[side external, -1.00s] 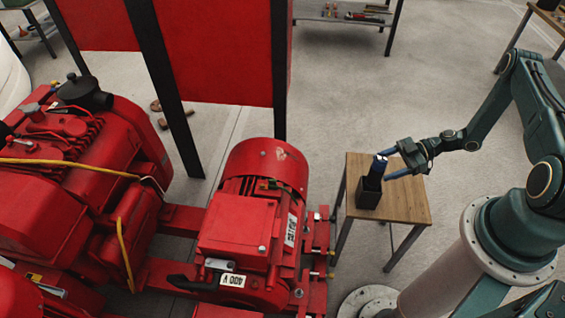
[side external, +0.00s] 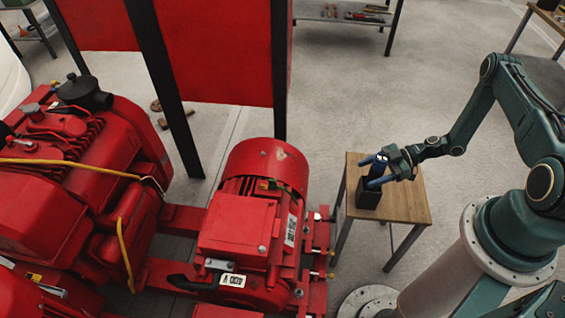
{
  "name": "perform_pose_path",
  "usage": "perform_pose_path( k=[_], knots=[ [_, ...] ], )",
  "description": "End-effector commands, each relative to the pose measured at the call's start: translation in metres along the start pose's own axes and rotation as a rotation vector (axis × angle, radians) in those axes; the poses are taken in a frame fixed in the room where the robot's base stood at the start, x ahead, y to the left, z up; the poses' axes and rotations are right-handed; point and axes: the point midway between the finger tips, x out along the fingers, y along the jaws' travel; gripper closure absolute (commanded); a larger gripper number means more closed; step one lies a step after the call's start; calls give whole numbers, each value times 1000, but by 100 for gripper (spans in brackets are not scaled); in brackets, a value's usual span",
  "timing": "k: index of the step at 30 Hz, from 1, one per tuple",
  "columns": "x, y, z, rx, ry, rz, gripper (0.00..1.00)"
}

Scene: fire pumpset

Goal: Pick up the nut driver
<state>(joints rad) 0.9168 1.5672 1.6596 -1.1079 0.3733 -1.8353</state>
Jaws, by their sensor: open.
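The nut driver (side external: 379,163) has a dark blue handle and stands upright in a black holder (side external: 368,194) on a small wooden table. Its lower part is hidden inside the holder. My gripper (side external: 376,171) is open at the height of the handle, with its blue fingers reaching from the right to either side of it. I cannot tell whether the fingers touch the handle.
The small wooden table (side external: 408,204) is bare to the right of the holder. A red motor and pump set (side external: 237,228) stands close to the table's left. A shelf (side external: 345,16) with several tools is at the back.

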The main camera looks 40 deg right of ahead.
Motion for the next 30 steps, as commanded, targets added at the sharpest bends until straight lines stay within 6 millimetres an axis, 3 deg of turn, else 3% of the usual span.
perform_pose_path(
  k=[8, 15, 17, 30],
  knots=[
    [0, 0, 0, 0, 0, 0, 38],
    [0, 0, 0, 0, 0, 0, 85],
    [-1, 0, -1, -2, 2, 0, 93],
    [-3, 1, -6, -3, 2, 0, 93]
  ],
)
